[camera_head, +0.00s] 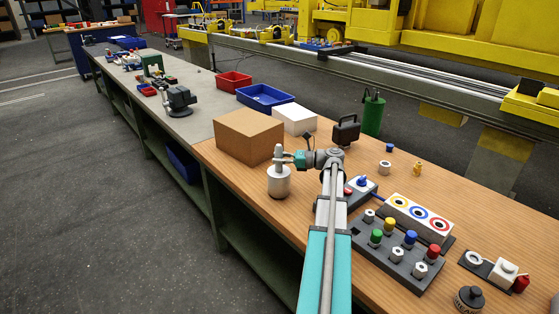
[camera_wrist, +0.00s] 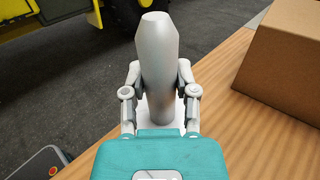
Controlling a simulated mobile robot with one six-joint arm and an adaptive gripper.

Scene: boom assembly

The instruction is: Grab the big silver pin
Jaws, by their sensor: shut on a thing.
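The big silver pin (camera_wrist: 157,60) stands upright between the two fingers of my gripper (camera_wrist: 160,74) in the wrist view, with its tapered top towards the far side. My gripper is shut on it, one finger touching each side. In the head view the pin (camera_head: 278,152) rises from a wide pale cylinder (camera_head: 279,182) on the wooden bench, near its left edge. My gripper (camera_head: 285,158) reaches it from the right. I cannot tell whether the pin is lifted; its lower part is hidden by my gripper in the wrist view.
A brown box (camera_head: 249,138) stands close behind the pin, with a white box (camera_head: 294,118) beyond it. A dark block with coloured knobs (camera_head: 398,255) and a panel with coloured rings (camera_head: 417,216) lie to the right. The bench edge is close on the left.

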